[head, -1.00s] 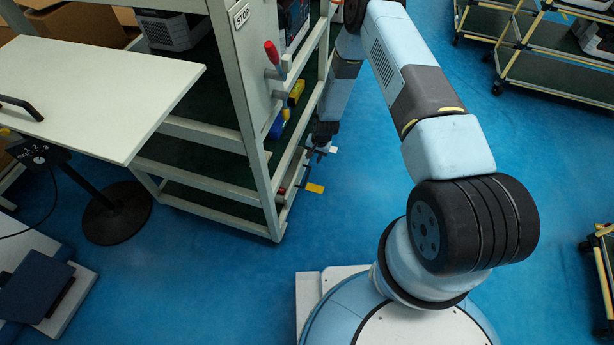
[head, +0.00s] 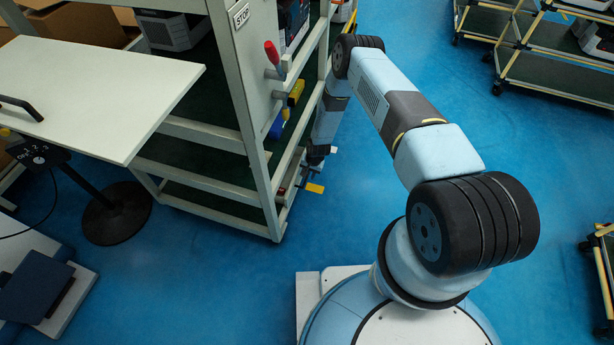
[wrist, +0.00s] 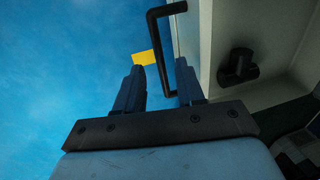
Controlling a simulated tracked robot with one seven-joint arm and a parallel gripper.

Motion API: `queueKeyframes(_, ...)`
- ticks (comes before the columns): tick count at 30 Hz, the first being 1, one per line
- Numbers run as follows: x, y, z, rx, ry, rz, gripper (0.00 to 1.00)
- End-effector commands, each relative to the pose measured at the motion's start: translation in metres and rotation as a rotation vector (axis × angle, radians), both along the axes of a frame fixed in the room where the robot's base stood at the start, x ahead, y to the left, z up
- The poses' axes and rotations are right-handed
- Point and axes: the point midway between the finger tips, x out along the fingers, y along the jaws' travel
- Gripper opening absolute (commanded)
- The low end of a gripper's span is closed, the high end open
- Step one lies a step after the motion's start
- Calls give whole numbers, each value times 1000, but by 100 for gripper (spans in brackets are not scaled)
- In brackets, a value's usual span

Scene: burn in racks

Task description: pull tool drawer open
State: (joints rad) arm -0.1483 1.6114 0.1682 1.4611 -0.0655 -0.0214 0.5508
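My gripper (wrist: 161,66) is open in the wrist view, its two dark fingers apart. A black U-shaped handle (wrist: 163,50) stands out from a pale front panel (wrist: 188,35), the likely drawer front. The handle's long bar runs between my fingers, apparently without being clamped; contact with either finger cannot be told. In the head view my gripper (head: 308,174) is low at the right side of the pale rack (head: 243,95), small and partly hidden by my wrist. The handle cannot be made out there, and the drawer looks closed against the rack as far as I can tell.
A yellow tag (head: 315,188) sticks out beside my gripper. A red-handled tool (head: 272,53) and yellow and blue items hang higher on the rack's side. Blue floor is clear between the rack and my base.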

Motion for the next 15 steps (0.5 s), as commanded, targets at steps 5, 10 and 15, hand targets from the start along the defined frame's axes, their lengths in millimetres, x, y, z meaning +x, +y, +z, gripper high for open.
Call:
queueKeyframes(5,2,4,-18,1,-1,0,38)
queueKeyframes(10,2,5,-25,1,-1,-1,38)
queueKeyframes(15,2,5,-26,1,-1,-1,38)
